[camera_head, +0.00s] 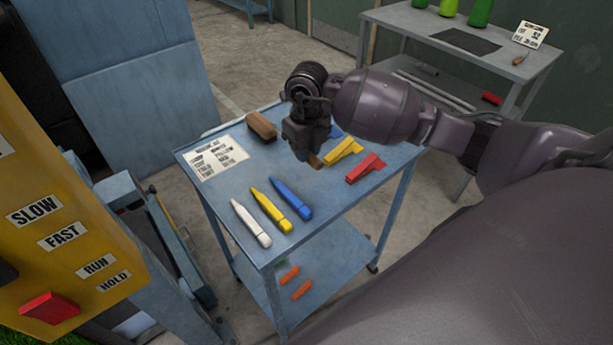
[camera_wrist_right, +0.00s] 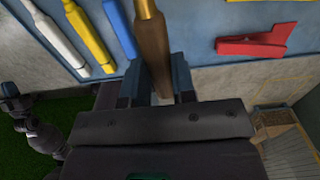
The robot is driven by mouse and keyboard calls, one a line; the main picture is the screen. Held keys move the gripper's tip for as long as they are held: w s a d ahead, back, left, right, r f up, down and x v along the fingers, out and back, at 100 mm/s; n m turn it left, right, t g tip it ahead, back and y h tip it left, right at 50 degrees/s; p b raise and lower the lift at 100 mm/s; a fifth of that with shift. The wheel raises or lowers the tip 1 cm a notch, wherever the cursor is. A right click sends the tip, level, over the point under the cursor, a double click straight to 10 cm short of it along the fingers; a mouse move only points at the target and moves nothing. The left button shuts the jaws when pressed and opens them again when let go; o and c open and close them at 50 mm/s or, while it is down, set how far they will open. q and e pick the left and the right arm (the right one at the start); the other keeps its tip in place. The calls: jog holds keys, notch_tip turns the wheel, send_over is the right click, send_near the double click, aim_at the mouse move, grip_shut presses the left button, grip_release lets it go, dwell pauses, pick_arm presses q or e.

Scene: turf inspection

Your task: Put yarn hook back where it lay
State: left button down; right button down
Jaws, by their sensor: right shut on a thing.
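My right gripper (camera_head: 306,150) points down over the blue trolley top (camera_head: 228,196), near its middle. It is shut on the yarn hook (camera_head: 315,161), of which only a short brown piece shows below the jaws in the head view. In the right wrist view the yarn hook's brown wooden handle (camera_wrist_right: 152,45), with a brass-coloured collar, stands between the two blue-grey fingers (camera_wrist_right: 155,88). Its metal end is hidden. I cannot tell whether it touches the trolley top. My left gripper is not in view.
White (camera_head: 251,223), yellow (camera_head: 271,209) and blue (camera_head: 291,198) pen-shaped tools lie at the front. Yellow (camera_head: 343,151) and red (camera_head: 366,167) wedge pieces lie right of the gripper. A brown brush (camera_head: 261,126) and a printed card (camera_head: 212,158) lie at the back left.

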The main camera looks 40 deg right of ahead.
aim_at(306, 186)
jog(key=shift+f, duration=4.65)
jog(key=shift+f, duration=0.15)
jog(key=c, duration=0.9)
grip_release()
jog(key=shift+c, duration=0.2)
notch_tip(306, 186, up, 12)
jog(key=shift+r, duration=0.2)
